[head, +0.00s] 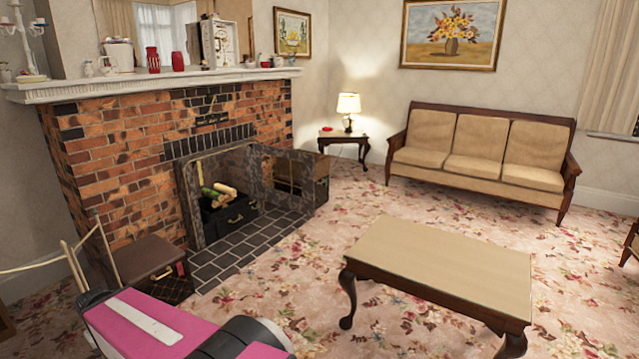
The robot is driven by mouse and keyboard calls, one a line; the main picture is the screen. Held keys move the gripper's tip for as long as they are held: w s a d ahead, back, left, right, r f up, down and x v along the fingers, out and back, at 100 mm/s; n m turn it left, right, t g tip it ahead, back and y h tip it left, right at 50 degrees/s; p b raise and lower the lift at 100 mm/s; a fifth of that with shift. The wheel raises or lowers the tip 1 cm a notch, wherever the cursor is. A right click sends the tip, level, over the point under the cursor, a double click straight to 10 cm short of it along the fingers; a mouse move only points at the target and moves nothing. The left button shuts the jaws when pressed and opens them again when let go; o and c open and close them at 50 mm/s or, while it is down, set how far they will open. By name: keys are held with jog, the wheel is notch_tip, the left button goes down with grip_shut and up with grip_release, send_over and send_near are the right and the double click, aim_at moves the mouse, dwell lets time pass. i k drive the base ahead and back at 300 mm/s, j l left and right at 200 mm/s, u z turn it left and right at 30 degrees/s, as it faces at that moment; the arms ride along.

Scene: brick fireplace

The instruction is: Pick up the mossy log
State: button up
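Several short logs lie in the open brick fireplace, on top of a black grate or box (230,215). One of them, a greenish log (210,193), looks like the mossy log; it lies at the left of the pile. A paler log (224,189) lies against it at the right. The logs are small in the head view, so their bark is hard to make out. Part of my pink arm shows at the bottom left, in front of and well apart from the fireplace. My gripper's fingers are not in view.
A dark tiled hearth (236,252) lies before the fireplace (140,165), with an open mesh screen (285,172) at its right. A brown chest (150,262) stands left. A coffee table (440,262) stands right; carpet between is clear.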

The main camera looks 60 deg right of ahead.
aim_at(209, 194)
jog(key=z, duration=0.25)
jog(key=i+l+z, duration=0.1)
jog(key=z, duration=0.3)
jog(key=i+l+z, duration=0.1)
jog(key=z, duration=0.3)
jog(key=i+z, duration=0.25)
jog(key=z, duration=0.15)
jog(key=i+z, duration=0.2)
jog(key=z, duration=0.2)
jog(key=i+j+z, duration=0.2)
jog(key=i+j, duration=0.25)
jog(key=i, duration=0.2)
jog(key=i+j+z, duration=0.2)
jog(key=i+j, duration=0.3)
jog(key=i, duration=0.15)
